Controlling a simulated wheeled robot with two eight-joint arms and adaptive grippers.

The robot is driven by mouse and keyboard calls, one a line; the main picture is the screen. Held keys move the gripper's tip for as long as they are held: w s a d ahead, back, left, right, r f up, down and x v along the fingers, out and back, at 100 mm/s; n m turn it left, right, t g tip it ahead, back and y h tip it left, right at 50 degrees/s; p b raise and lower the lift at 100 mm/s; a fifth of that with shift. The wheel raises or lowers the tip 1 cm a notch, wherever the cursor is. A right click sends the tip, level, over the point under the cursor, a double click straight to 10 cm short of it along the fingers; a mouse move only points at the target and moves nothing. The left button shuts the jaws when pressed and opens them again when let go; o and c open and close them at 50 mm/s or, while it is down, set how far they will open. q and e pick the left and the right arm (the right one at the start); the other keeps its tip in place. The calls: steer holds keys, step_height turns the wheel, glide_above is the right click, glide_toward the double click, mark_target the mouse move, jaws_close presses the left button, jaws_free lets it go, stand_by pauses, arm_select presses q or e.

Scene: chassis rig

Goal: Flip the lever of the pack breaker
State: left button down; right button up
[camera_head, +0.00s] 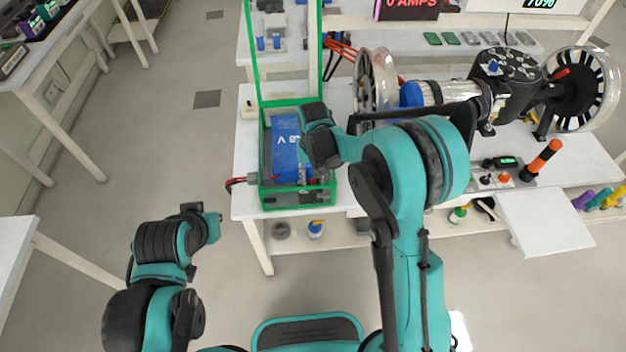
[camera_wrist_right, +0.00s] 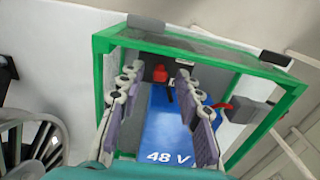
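The blue battery pack (camera_head: 285,145), marked "48 V" in the right wrist view (camera_wrist_right: 160,125), sits inside a green-framed clear box (camera_head: 262,165). My right gripper (camera_head: 308,155) reaches over the box's right side in the head view. In the right wrist view its two padded fingers (camera_wrist_right: 160,112) are spread apart, with the pack behind the gap and nothing held. A red knob (camera_wrist_right: 160,73) and a small dark piece below it show between the fingers; I cannot tell which part is the breaker lever. My left gripper (camera_head: 208,225) hangs over the floor, its fingers unclear.
The green lid frame (camera_head: 252,50) stands up behind the box. A motor rig with wheels (camera_head: 510,75) and a control panel with an orange-black handle (camera_head: 541,158) are to the right. Floor left of the bench is clear.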

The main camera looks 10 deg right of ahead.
steer(key=shift+f, duration=0.4)
jaws_close()
steer(key=w+g, duration=0.1)
steer(key=g, duration=0.1)
steer(key=shift+w+f+g, duration=0.15)
steer(key=shift+g, duration=0.15)
steer(key=shift+w+g+b, duration=0.25)
steer(key=shift+g+b, duration=0.15)
steer(key=shift+g, duration=0.4)
